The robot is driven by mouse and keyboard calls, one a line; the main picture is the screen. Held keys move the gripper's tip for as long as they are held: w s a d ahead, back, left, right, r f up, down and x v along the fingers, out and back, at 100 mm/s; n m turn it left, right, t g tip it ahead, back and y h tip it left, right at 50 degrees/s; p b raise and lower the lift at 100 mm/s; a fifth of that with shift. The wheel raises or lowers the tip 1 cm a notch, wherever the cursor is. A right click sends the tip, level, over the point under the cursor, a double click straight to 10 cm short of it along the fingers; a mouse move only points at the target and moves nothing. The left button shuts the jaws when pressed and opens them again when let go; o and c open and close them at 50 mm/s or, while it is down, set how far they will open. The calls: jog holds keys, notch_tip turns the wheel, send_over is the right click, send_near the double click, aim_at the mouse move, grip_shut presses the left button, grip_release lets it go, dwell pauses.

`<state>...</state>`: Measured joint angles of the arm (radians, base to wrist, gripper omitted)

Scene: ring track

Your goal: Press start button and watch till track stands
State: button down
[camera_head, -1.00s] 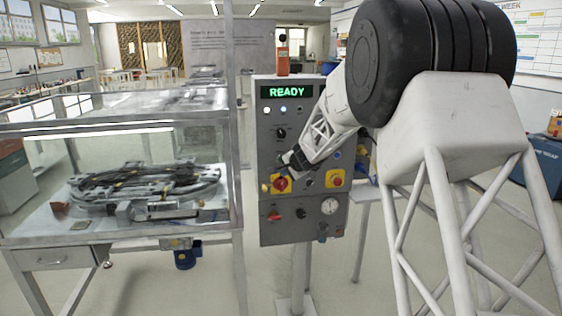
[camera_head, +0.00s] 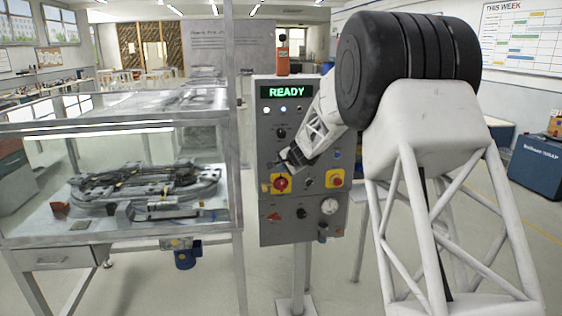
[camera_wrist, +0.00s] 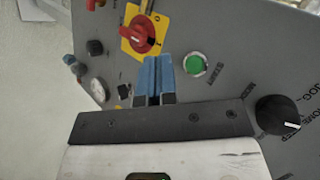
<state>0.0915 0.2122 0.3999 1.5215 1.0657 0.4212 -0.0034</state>
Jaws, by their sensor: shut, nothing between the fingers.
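The grey control panel (camera_head: 268,145) stands right of the track case. Its display (camera_head: 286,92) reads READY in green. My gripper (camera_head: 284,160) is in front of the panel, above the left red switch (camera_head: 281,183) on its yellow plate. In the wrist view, my gripper's blue fingers (camera_wrist: 157,62) are shut and empty. A lit green button (camera_wrist: 194,64) is just right of the fingertips, apart from them in the picture. In the head view my gripper hides that part of the panel. The ring track (camera_head: 145,187) lies inside a clear case; I cannot tell from one frame whether it moves.
The wrist view shows a red rotary switch (camera_wrist: 140,35) on yellow beyond the fingers and a black knob (camera_wrist: 278,115) at right. A second red control on yellow (camera_head: 336,178) is at the panel's right. An orange beacon (camera_head: 283,55) stands on top. The case's frame (camera_head: 238,150) is close left.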

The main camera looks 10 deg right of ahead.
jog(key=shift+w, duration=2.25)
